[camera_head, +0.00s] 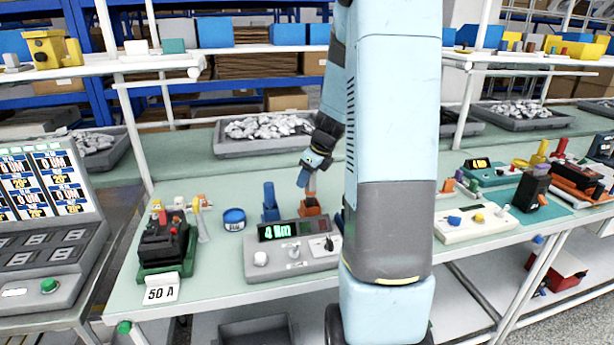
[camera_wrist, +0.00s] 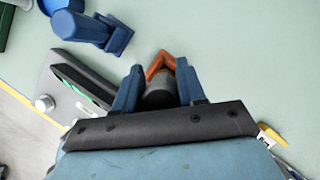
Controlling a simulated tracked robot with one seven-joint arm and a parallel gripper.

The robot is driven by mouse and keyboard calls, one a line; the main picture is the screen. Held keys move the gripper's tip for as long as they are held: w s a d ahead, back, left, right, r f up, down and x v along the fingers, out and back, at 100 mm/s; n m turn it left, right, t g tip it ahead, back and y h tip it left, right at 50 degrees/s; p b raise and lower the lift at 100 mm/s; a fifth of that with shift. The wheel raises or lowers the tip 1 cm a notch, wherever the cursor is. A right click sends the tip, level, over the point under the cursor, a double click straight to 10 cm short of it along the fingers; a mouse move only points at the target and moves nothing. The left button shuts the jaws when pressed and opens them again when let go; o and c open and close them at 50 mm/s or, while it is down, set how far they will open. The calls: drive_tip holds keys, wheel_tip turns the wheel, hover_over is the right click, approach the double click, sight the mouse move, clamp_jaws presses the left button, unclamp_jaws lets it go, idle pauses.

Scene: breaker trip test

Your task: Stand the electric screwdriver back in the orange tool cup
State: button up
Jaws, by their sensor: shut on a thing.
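The orange tool cup (camera_head: 312,208) stands on the green bench behind the grey tester. In the wrist view its orange rim (camera_wrist: 158,62) shows just past the fingers. My gripper (camera_head: 307,180) is above the cup. In the wrist view my gripper (camera_wrist: 159,92) has its two blue fingers shut on the dark grey round body of the electric screwdriver (camera_wrist: 160,92). The screwdriver overlaps the cup's rim in that view. Its lower end is hidden, so I cannot tell whether it is inside the cup or above it.
A blue holder (camera_head: 270,204) stands left of the cup, and a blue round tin (camera_head: 234,219) further left. The grey tester (camera_head: 290,258) with a green display is in front. A breaker on a green base (camera_head: 165,245) sits at left. A grey tray (camera_head: 262,140) lies behind.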

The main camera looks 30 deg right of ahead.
drive_tip(key=shift+f, duration=1)
drive_tip(key=o, duration=1.2)
drive_tip(key=v, duration=1.3)
drive_tip(key=shift+s+d+r, duration=0.15)
drive_tip(key=shift+r, duration=0.1)
drive_tip(key=s+a+r+n, duration=0.2)
drive_tip(key=s+a+n, duration=0.4)
drive_tip(key=n, duration=0.4)
drive_tip(key=s+a+r+n+t+h, duration=0.1)
drive_tip(key=s+a+r+n, duration=0.2)
drive_tip(key=s+a+n, duration=0.4)
drive_tip(key=s+a+r+n+h, duration=0.1)
drive_tip(key=s+a+r+n, duration=0.1)
drive_tip(key=s+a+n, duration=0.5)
drive_tip(key=shift+s+a+r+n+t, duration=0.1)
drive_tip(key=shift+s+n, duration=0.25)
drive_tip(key=shift+n, duration=0.7)
drive_tip(key=shift+s+r+n+t, duration=0.1)
drive_tip(key=shift+s+n, duration=0.2)
drive_tip(key=shift+n, duration=0.7)
drive_tip(key=shift+s+r+n+t, duration=0.1)
drive_tip(key=shift+s+n, duration=0.25)
drive_tip(key=shift+n, duration=0.7)
